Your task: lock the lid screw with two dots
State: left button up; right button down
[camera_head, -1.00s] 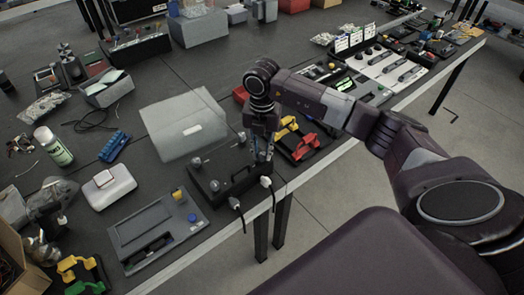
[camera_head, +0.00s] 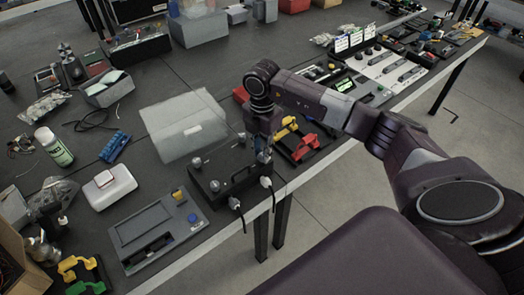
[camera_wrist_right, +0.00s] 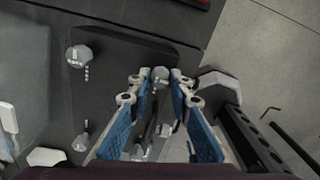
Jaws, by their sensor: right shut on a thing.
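The lid (camera_head: 228,168) is a black plate with a raised handle, lying on a box at the table's front edge. Silver lid screws (camera_head: 197,162) and (camera_head: 214,186) stand along its left side, and they also show in the wrist view (camera_wrist_right: 78,57) and (camera_wrist_right: 80,142). My right gripper (camera_head: 264,156) points down at the lid's right side. In the wrist view its blue-padded fingers (camera_wrist_right: 161,88) close around a silver screw head (camera_wrist_right: 160,73). Small pale dot marks show beside the screws, but the count by the held screw is unclear. My left gripper is not visible.
A red and yellow tool holder (camera_head: 298,142) is just right of the lid. A grey clear-topped case (camera_head: 184,125) lies behind, and a grey panel (camera_head: 157,230) lies to the left.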

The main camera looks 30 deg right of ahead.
aim_at(262, 154)
jog(key=c, duration=1.8)
grip_release()
jog(key=shift+o, duration=0.2)
notch_tip(262, 154, up, 12)
